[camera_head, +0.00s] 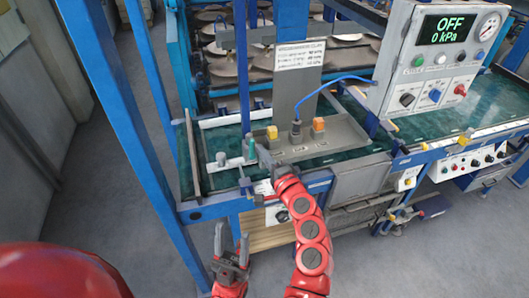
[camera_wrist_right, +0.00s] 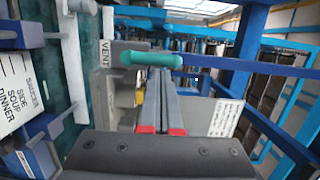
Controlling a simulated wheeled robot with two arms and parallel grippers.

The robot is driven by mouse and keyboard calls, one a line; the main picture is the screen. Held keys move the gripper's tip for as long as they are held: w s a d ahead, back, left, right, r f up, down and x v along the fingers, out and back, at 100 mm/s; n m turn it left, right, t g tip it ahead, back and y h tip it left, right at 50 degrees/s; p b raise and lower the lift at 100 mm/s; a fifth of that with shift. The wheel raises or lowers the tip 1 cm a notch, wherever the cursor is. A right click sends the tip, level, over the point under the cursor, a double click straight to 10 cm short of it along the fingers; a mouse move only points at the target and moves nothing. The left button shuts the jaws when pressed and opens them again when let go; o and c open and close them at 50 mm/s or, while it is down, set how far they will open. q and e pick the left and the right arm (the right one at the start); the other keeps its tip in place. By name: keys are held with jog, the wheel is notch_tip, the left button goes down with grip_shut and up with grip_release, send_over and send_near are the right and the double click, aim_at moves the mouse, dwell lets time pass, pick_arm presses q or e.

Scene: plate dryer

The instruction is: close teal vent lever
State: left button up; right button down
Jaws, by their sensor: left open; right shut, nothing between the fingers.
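The teal vent lever (camera_wrist_right: 150,58) shows in the right wrist view as a rounded teal bar lying across the picture, beside a grey block with a VENT label (camera_wrist_right: 106,52). In the head view the lever (camera_head: 249,146) is a small teal shape on the left of the green bench. My right gripper (camera_head: 261,158) is right at it. In the wrist view its fingers (camera_wrist_right: 161,74) are shut and empty, with the tips at the bar; I cannot tell whether they touch it. My left gripper (camera_head: 231,243) is open and empty, low in front of the bench.
A control box (camera_head: 442,58) reads OFF, 0 kPa. Blue frame beams (camera_head: 120,110) stand at left; the grey floor there is clear.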

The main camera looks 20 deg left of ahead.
aim_at(249, 155)
jog(key=shift+s+a+r+n, duration=0.1)
jog(key=shift+s+a+n, duration=0.1)
jog(key=shift+n, duration=0.4)
jog(key=shift+s+a+r+n, duration=0.1)
jog(key=shift+a+n, duration=0.1)
jog(key=shift+n, duration=0.4)
jog(key=shift+s+a+n+g+h, duration=0.35)
jog(key=shift+a+n+h, duration=0.15)
jog(key=shift+n, duration=0.7)
jog(key=n, duration=0.1)
jog(key=a+n, duration=0.1)
jog(key=s+n, duration=0.1)
jog(key=n, duration=0.1)
jog(key=shift+a+h+b, duration=0.25)
jog(key=shift+h+b, duration=0.1)
jog(key=shift+h, duration=0.05)
jog(key=n+b, duration=0.1)
jog(key=n, duration=0.1)
jog(key=s+a+f+n+h+b, duration=0.1)
jog(key=n, duration=0.1)
jog(key=a+f+n+t+h+b, duration=0.1)
jog(key=n, duration=0.1)
jog(key=shift+s+f, duration=0.2)
jog(key=shift+f, duration=0.05)
jog(key=shift+b, duration=0.35)
dwell(0.4)
